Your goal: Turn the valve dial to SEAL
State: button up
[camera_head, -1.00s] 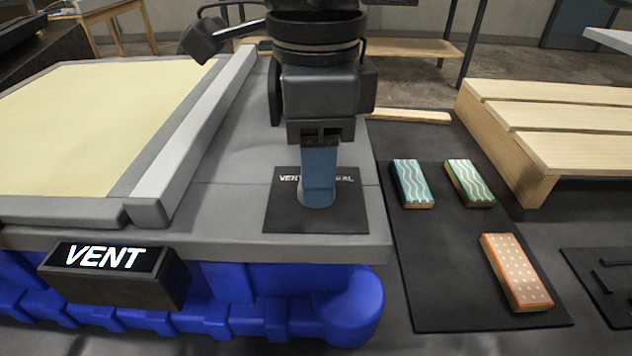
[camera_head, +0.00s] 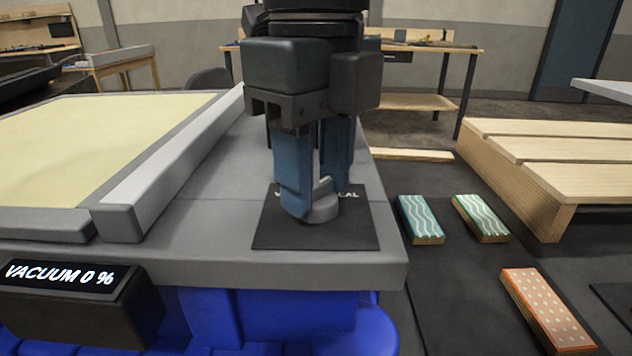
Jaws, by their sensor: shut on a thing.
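The valve dial (camera_head: 322,210) is a light grey round knob with a raised grip bar. It sits on a black plate (camera_head: 285,235) on the grey console top. My gripper (camera_head: 315,195) points down over it, with its two blue fingers shut on the dial, one on each side of the bar. The display box (camera_head: 72,280) at the lower left reads "VACUUM 0 %".
A pale yellow panel (camera_head: 85,140) with a grey raised rail (camera_head: 165,165) lies left of the dial. To the right, teal (camera_head: 420,218), green (camera_head: 481,216) and orange dotted blocks (camera_head: 546,308) lie on a dark mat. A wooden pallet (camera_head: 550,160) stands behind them.

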aim_at(317, 184)
jog(key=shift+m, duration=0.5)
jog(key=o, duration=1.1)
jog(key=shift+c, duration=0.2)
jog(key=shift+r, duration=0.1)
notch_tip(317, 184, up, 8)
jog(key=shift+f+p, duration=0.15)
jog(key=shift+p, duration=0.35)
